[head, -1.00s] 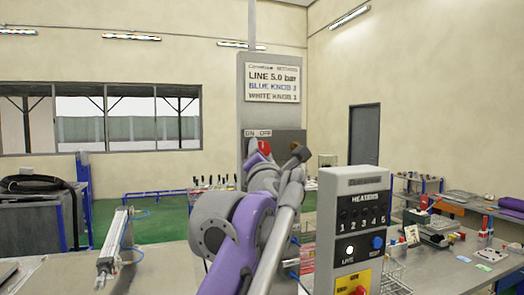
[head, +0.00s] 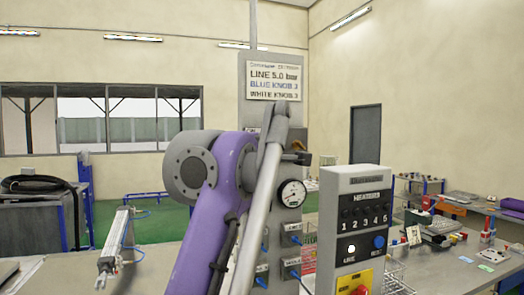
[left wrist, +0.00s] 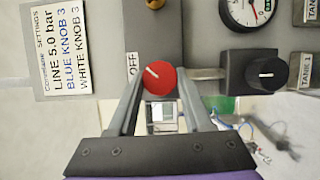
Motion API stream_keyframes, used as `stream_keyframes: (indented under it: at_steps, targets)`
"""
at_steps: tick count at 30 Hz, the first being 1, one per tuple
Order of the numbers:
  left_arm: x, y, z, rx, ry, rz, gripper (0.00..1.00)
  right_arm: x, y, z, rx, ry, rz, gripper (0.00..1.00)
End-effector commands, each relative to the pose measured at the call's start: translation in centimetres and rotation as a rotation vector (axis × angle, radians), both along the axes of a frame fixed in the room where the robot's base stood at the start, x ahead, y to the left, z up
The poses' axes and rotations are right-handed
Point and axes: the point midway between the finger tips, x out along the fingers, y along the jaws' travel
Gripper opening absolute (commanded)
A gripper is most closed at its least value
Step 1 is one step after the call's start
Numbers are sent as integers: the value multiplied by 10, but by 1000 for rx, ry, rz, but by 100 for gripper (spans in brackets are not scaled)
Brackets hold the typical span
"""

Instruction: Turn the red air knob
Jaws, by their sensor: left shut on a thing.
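The red air knob (left wrist: 160,80) shows in the left wrist view, on the front of a grey panel. A white line on its face points up and to the left, and a label reading OFF (left wrist: 133,64) is beside it. My left gripper (left wrist: 160,88) has one finger on each side of the knob and is shut on it. In the head view my purple and grey arm hides the knob and the gripper. My right gripper is not in view.
In the head view a settings sign (head: 273,79) tops the grey column. A pressure gauge (head: 292,193) sits lower on it. A grey heater box (head: 355,220) stands to the right, close to my arm. A black knob (left wrist: 266,73) is right of the red one in the wrist view.

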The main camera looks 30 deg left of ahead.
Motion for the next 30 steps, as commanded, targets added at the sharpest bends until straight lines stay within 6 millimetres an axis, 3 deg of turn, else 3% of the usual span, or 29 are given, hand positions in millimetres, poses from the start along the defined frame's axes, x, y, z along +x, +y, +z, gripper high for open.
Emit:
stream_keyframes:
  at_steps: [19, 20, 25, 30]
  targets:
    - [0, 1, 1, 38, 41, 2, 0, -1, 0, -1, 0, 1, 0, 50]
    - [0, 1, 1, 38, 41, 2, 52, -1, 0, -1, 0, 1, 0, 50]
    - [0, 0, 1, 36, 40, 2, 80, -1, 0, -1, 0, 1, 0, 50]
    - [0, 0, 0, 35, 41, 1, 80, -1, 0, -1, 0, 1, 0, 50]
